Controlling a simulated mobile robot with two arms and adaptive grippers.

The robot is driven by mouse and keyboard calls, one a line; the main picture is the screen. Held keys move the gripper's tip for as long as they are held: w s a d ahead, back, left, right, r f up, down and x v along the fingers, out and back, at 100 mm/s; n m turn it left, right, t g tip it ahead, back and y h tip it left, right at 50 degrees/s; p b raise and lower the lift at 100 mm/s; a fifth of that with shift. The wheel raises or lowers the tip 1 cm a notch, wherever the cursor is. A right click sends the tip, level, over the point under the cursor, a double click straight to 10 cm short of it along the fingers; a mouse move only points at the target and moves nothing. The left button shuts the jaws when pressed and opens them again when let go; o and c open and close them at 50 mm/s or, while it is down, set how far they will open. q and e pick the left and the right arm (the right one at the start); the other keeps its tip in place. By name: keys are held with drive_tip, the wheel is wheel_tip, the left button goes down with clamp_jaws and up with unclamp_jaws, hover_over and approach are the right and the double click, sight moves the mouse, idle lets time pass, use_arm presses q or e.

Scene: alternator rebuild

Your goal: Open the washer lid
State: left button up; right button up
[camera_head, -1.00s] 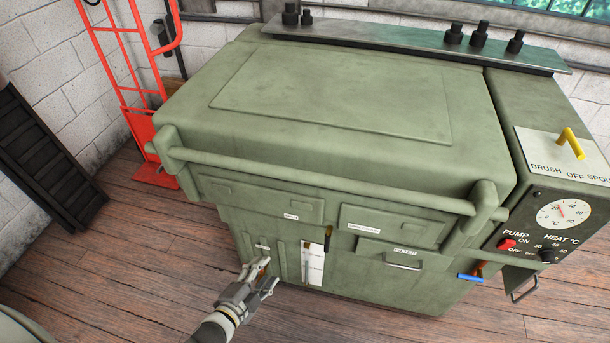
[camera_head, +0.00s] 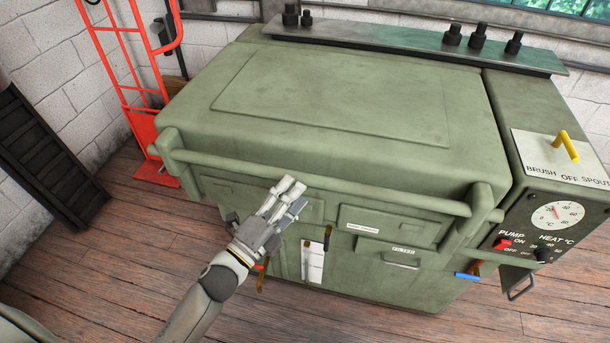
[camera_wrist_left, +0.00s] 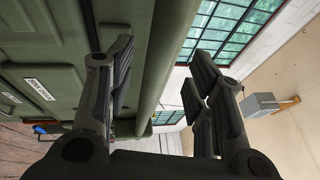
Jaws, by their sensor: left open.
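The washer is a large green cabinet with its lid (camera_head: 330,95) down flat on top. A long green handle bar (camera_head: 350,181) runs across the lid's front between two end brackets. My left gripper (camera_head: 290,190) is in front of the washer, just below the bar and left of its middle. In the left wrist view the bar (camera_wrist_left: 165,65) passes between the two fingers of my open left gripper (camera_wrist_left: 160,90), seemingly beyond the fingertips. I cannot tell whether either finger touches it. My right gripper is not in view.
A control panel (camera_head: 545,222) with a dial, red switch and yellow lever (camera_head: 566,146) is at the right. A steel beam with black knobs (camera_head: 420,42) lies behind the lid. A red hand truck (camera_head: 143,130) stands at the left. Wooden floor (camera_head: 110,270) is clear in front.

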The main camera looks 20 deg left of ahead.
sight(305, 180)
use_arm(q)
drive_tip(key=shift+p+x, duration=0.5)
drive_tip(key=shift+x, duration=2.15)
clamp_jaws()
